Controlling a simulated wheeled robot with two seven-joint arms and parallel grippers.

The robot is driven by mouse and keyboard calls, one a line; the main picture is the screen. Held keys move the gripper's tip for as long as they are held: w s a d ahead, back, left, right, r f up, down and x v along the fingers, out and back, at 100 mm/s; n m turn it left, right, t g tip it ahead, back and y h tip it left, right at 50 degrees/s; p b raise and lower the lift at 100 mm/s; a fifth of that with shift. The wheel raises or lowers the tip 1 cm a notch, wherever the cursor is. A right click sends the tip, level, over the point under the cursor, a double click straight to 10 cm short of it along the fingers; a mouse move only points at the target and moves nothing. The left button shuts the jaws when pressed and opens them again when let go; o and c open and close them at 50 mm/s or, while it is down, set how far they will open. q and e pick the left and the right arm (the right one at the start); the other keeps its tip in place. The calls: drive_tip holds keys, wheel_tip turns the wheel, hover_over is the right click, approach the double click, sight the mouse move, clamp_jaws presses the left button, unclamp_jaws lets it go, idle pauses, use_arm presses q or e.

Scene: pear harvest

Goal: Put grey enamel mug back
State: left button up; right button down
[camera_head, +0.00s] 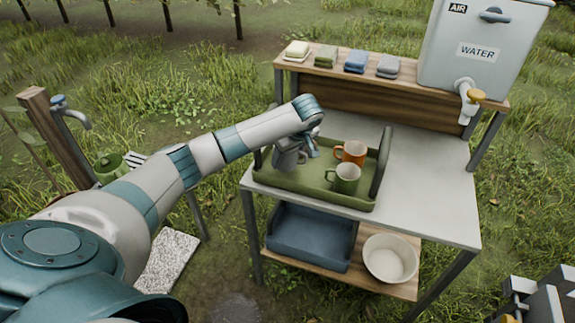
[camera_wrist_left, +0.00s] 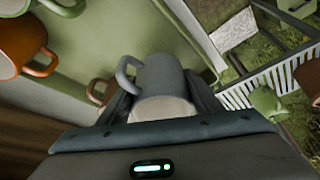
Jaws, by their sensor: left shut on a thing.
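The grey enamel mug (camera_head: 286,160) is at the left part of the green tray (camera_head: 318,193) on the table. In the left wrist view the grey mug (camera_wrist_left: 160,78) sits between my fingers, its handle to the left. My left gripper (camera_head: 303,147) is shut on it, reaching in from above. Whether the mug's base touches the tray floor I cannot tell. An orange mug (camera_head: 352,152) and a green mug (camera_head: 345,178) stand in the tray to the right of it.
A water tank (camera_head: 480,48) with a tap stands at the back right. Folded cloths (camera_head: 355,60) and a soap bar (camera_head: 297,49) lie on the back shelf. A blue bin (camera_head: 308,238) and a white bowl (camera_head: 391,259) sit below. The tabletop right of the tray is clear.

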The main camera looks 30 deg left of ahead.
sight(293, 155)
use_arm(q)
wheel_tip(293, 155, down, 3)
drive_tip(key=shift+f+p, duration=0.2)
drive_tip(key=shift+p, duration=0.45)
drive_tip(key=shift+f, duration=0.3)
drive_tip(key=shift+f, duration=0.15)
drive_tip(key=o, duration=1.3)
drive_tip(key=shift+c, duration=0.2)
drive_tip(key=b+v, duration=0.2)
drive_tip(key=v, duration=1)
